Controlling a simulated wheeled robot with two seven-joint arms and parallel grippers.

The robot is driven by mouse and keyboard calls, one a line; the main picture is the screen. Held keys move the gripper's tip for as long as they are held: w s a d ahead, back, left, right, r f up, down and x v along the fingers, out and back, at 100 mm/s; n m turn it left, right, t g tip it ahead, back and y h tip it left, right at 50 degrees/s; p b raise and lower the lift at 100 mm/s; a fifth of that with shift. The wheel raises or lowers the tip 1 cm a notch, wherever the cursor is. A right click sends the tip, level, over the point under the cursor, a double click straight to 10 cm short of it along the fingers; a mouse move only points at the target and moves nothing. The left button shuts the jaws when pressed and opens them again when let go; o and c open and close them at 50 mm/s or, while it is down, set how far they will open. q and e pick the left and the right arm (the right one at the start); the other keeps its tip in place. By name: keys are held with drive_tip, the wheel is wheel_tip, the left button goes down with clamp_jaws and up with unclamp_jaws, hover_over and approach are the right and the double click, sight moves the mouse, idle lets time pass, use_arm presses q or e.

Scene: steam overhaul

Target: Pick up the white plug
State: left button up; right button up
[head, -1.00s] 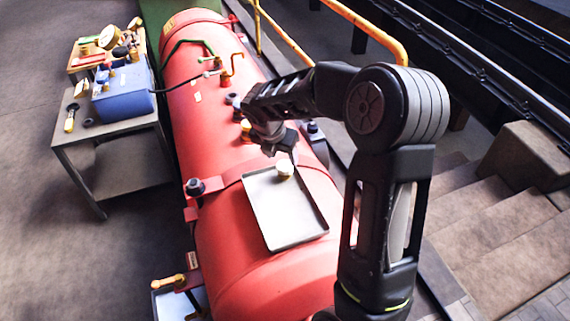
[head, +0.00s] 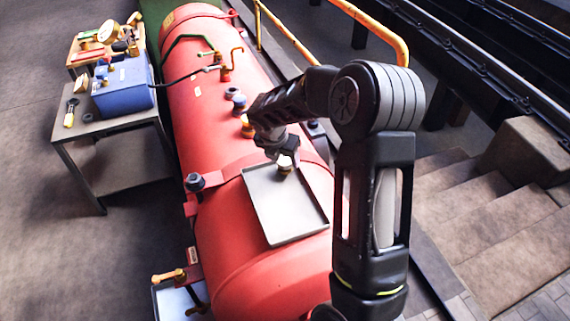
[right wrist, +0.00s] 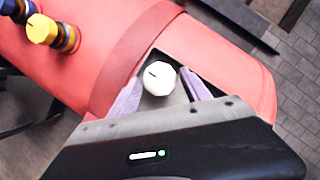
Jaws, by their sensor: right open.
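The white plug (head: 284,161) stands on a grey tray (head: 290,215) that lies on top of the red boiler, near the tray's far edge. In the right wrist view the white plug (right wrist: 159,78) shows as a round knob with a dark slot, between the two fingers. My right gripper (head: 283,157) is right above the plug in the head view, and its fingers partly hide the plug. In the right wrist view the right gripper (right wrist: 162,92) is open, with a finger on each side of the plug and gaps visible. My left gripper is not in view.
The red boiler (head: 240,270) carries brass and dark fittings (head: 247,127) just beyond the tray. A side table (head: 110,127) at the left holds a blue box (head: 124,88) and several parts. Yellow railing (head: 370,25) and steps (head: 490,215) lie to the right.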

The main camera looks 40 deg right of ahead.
drive_tip(key=x, duration=0.2)
drive_tip(key=shift+d+f, duration=0.1)
drive_tip(key=shift+f, duration=0.2)
drive_tip(key=shift+c, duration=0.4)
clamp_jaws()
idle(0.4)
